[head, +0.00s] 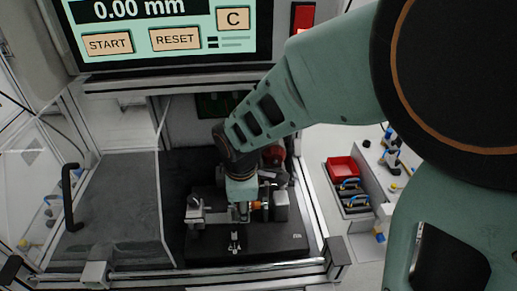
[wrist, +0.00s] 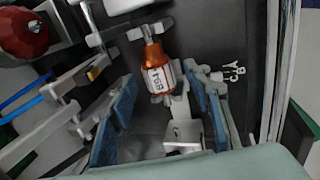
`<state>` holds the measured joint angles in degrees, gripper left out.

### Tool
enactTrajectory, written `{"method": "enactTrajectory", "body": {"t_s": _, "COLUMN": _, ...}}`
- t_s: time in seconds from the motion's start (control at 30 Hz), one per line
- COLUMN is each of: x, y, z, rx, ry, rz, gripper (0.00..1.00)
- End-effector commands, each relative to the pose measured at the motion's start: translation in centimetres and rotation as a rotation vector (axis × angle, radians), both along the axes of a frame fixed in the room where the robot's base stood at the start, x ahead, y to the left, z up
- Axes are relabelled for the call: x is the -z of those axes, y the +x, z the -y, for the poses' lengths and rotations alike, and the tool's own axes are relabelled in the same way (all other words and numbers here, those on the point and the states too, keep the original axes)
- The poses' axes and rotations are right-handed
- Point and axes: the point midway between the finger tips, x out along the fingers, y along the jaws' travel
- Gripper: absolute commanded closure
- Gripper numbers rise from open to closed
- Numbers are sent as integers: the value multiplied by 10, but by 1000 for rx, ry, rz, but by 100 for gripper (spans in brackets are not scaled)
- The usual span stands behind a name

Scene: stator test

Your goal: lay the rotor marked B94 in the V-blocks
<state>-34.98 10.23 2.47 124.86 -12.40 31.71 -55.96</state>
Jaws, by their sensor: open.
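The rotor marked B94 (wrist: 156,76), with orange ends and a white label, lies in the wrist view between the fingers of my gripper (wrist: 160,80). The fingers with blue pads are open on either side of it, apart from it as far as I can tell. Its shaft lines up with a grey support (wrist: 150,29) at the far end and a grey bracket (wrist: 183,128) at the near end. Whether the shaft rests fully in V-shaped notches is unclear. In the head view my gripper (head: 241,208) points down over the fixture, largely hiding the rotor.
A dark base plate (head: 265,246) carries the fixture inside a framed test cell. A red knob (wrist: 22,32) and grey bars stand close beside my gripper. A clear guard with a black handle (head: 70,195) is at left. A red bin (head: 342,168) stands outside at right.

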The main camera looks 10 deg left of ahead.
Motion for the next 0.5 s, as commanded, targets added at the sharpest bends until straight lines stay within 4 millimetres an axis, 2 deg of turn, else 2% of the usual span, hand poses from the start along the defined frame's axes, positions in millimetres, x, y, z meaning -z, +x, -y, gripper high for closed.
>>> {"method": "enactTrajectory", "body": {"t_s": 0.23, "x": -8, "y": -2, "z": 0, "rx": 0, "ry": 1, "rz": 1, "gripper": 55}}
{"method": "enactTrajectory", "body": {"t_s": 0.5, "x": -47, "y": -11, "z": 3, "rx": 1, "ry": 2, "rz": 4, "gripper": 55}}
